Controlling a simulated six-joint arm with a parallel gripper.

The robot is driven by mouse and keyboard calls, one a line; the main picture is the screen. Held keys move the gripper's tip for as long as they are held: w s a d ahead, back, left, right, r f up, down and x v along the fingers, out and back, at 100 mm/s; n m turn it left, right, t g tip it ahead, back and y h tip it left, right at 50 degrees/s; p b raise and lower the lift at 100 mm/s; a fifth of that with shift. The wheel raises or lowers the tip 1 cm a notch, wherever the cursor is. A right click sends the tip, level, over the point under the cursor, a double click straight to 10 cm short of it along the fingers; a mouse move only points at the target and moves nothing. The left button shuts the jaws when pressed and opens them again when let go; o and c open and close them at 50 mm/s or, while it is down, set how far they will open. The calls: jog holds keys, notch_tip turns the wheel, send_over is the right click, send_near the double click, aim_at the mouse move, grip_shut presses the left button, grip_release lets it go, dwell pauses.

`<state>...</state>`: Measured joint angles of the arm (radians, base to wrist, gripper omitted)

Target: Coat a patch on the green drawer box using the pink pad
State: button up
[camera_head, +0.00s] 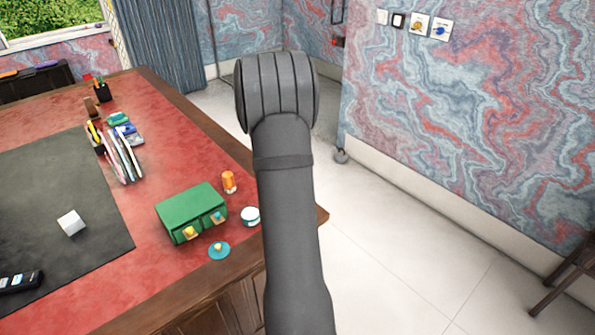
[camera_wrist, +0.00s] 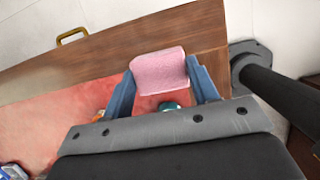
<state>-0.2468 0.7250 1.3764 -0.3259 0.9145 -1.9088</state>
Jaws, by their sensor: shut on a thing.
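The green drawer box (camera_head: 188,208) stands on the red leather desk in the head view, with two yellowish knobs on its front. I cannot make it out in the wrist view. The pink pad (camera_wrist: 160,70) is held between the blue fingers of my gripper (camera_wrist: 162,78) in the wrist view. My gripper is shut on it, and the pad appears raised above the desk near its wooden edge. In the head view my dark arm hides the gripper and the pad.
An orange bottle (camera_head: 229,182), a white jar (camera_head: 250,217) and a teal disc (camera_head: 219,251) stand close around the box. A white cube (camera_head: 71,222) lies on the black mat (camera_head: 100,240). Upright files (camera_head: 123,157) stand farther back. Red leather left of the box is clear.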

jog(key=s+a, duration=0.8)
jog(key=a, duration=0.3)
jog(key=shift+s+a+f, duration=0.1)
jog(key=shift+f, duration=1.55)
jog(key=shift+a+f, duration=0.1)
jog(key=shift+f, duration=1.5)
jog(key=shift+f, duration=0.55)
notch_tip(320, 180, up, 7)
